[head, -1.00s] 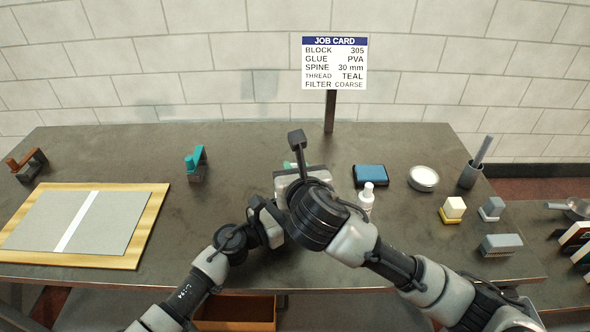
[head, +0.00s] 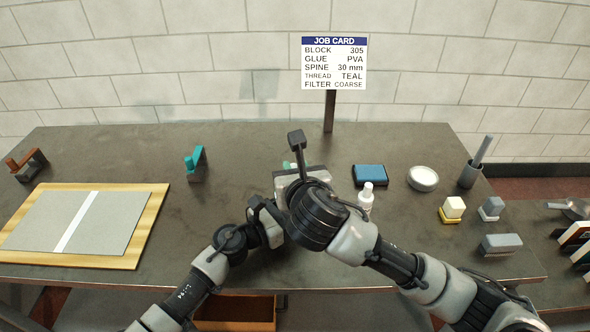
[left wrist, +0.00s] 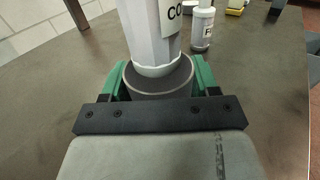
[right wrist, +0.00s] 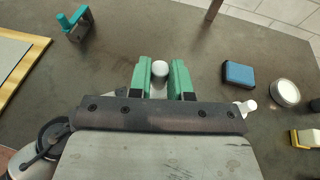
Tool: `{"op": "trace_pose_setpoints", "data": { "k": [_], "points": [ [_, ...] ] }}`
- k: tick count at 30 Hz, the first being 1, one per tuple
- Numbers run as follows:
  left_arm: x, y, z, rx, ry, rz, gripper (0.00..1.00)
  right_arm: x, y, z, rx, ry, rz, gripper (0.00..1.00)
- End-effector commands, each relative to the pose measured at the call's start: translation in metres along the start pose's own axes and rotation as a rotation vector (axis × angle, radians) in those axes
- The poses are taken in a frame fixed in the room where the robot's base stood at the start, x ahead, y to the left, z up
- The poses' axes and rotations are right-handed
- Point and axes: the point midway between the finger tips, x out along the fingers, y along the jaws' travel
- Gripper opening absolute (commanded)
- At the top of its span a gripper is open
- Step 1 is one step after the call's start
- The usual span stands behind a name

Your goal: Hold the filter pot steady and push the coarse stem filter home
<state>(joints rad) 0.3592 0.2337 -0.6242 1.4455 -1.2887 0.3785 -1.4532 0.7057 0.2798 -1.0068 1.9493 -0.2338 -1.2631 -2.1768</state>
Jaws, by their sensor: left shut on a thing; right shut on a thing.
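The filter pot (left wrist: 160,88) is a dark grey round cup in the left wrist view. My left gripper (left wrist: 160,78) is shut around it, a green finger on each side. The coarse stem filter (left wrist: 150,35) is a pale faceted piece with a label starting "CO". It stands over the pot with its narrower lower end inside the rim; how deep it sits is hidden. My right gripper (right wrist: 160,75) is shut on the filter's pale rounded top (right wrist: 160,70). In the head view my right arm hides the pot and most of the filter.
A white bottle (head: 366,196) stands close to the right of the grippers. A blue pad (head: 370,175) and round white dish (head: 422,178) lie beyond. A teal tool (head: 195,163) and framed board (head: 150,225) are left. The job card (head: 335,62) reads FILTER COARSE.

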Motion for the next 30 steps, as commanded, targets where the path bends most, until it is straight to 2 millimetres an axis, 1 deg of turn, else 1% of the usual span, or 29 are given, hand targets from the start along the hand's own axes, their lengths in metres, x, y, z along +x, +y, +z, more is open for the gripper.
{"op": "trace_pose_setpoints", "data": {
  "k": [30],
  "points": [
    [0.0, 0.0, 0.0, 0.0, 0.0, 0.0, 0.34, 0.008, 0.0, -0.024, 0.0, 0.0, 0.0, 0.0]
  ]
}}
